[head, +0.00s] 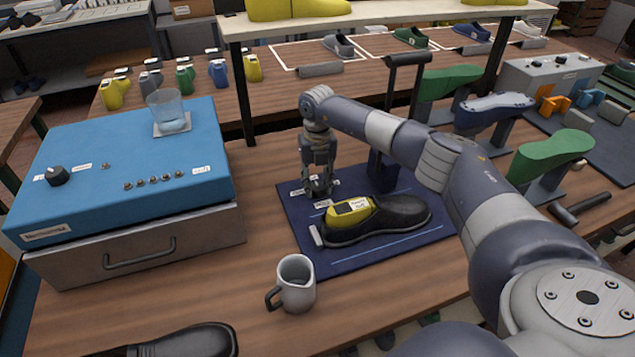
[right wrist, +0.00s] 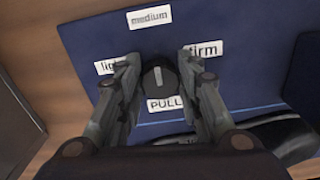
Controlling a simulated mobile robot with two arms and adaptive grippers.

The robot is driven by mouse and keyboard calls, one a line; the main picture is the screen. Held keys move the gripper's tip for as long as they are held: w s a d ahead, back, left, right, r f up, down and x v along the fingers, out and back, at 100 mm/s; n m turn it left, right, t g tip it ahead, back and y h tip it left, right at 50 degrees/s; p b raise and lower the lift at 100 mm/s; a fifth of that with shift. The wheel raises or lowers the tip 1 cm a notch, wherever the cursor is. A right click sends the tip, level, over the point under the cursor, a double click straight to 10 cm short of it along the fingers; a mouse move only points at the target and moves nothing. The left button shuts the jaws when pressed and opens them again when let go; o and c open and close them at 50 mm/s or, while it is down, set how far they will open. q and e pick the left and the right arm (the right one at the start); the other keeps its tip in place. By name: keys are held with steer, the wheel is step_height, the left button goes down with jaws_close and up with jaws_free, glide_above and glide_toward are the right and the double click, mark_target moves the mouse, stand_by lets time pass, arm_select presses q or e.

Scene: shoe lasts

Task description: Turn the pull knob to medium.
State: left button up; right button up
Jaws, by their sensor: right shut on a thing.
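The pull knob (right wrist: 157,80) is a small dark round knob with a pale pointer mark, on the blue mat or board (head: 285,215). In the right wrist view, the "medium" label (right wrist: 149,18) is above it, the "firm" label (right wrist: 203,49) to its right, the partly hidden "light" label (right wrist: 106,66) to its left and the "PULL" label (right wrist: 166,104) below. The pointer mark runs roughly up the picture, toward the "medium" side. My right gripper (head: 319,189) points down and is shut on the knob, with a finger (right wrist: 122,85) on each side. My left gripper is not in view.
A black shoe (head: 402,212) with a yellow last (head: 350,211) lies just in front of the knob. A grey mug (head: 296,284) stands nearer the front edge. A blue-topped box (head: 130,150) with a glass (head: 168,112) is at left. A raised shelf (head: 370,12) crosses behind.

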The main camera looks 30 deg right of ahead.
mark_target(317, 185)
steer(key=o, duration=1.1)
steer(key=shift+c, duration=0.2)
step_height(317, 185, up, 12)
